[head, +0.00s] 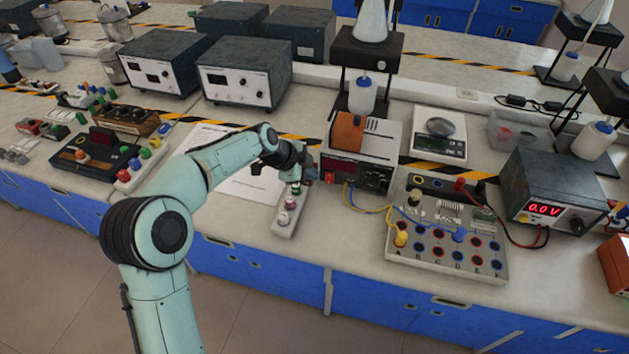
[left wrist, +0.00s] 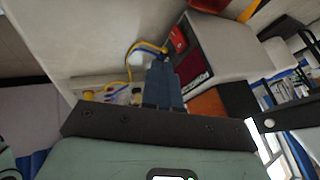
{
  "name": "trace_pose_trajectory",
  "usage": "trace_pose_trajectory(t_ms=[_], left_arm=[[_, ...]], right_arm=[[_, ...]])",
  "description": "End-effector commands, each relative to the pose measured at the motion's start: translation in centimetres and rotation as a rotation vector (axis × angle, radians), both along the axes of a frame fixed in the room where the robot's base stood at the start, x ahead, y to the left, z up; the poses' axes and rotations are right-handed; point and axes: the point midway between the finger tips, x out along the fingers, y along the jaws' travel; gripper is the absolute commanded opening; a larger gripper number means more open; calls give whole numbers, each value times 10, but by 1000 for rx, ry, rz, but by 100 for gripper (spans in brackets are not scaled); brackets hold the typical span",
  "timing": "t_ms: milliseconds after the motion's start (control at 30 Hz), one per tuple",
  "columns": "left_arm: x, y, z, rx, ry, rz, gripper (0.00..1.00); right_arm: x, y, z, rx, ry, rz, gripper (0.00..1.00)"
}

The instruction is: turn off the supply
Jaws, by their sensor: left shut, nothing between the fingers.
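A supply box (head: 387,138) with a light case, a dark front panel and an orange block on top stands at the middle of the bench. A red switch (head: 330,177) sits at the left of its front; it also shows in the left wrist view (left wrist: 178,39). The red display window (left wrist: 194,70) looks dark, with no digits readable. My left gripper (head: 309,176) is shut and empty, just left of the switch in the head view. Its closed fingers (left wrist: 163,84) point toward the switch and appear apart from it. My right gripper is not in view.
Yellow and blue leads (head: 368,209) run from the box to a socket board (head: 447,267). A dark meter (head: 552,195) at right reads 0.0 V. A strip with knobs (head: 283,226) lies below my gripper. A scale (head: 439,133) stands behind.

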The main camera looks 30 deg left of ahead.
Motion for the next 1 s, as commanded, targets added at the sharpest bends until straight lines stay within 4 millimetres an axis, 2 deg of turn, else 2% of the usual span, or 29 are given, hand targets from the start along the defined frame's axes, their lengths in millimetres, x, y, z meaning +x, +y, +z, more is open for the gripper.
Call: trace_pose_trajectory(t_ms=[100, 300, 1000], left_arm=[[-9, 8, 22, 1, -2, 0, 0], [-18, 15, 44, -1, 0, -2, 0], [-20, 17, 51, -2, 1, -2, 0]], right_arm=[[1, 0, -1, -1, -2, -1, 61], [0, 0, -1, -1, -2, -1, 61], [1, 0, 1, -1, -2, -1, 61]])
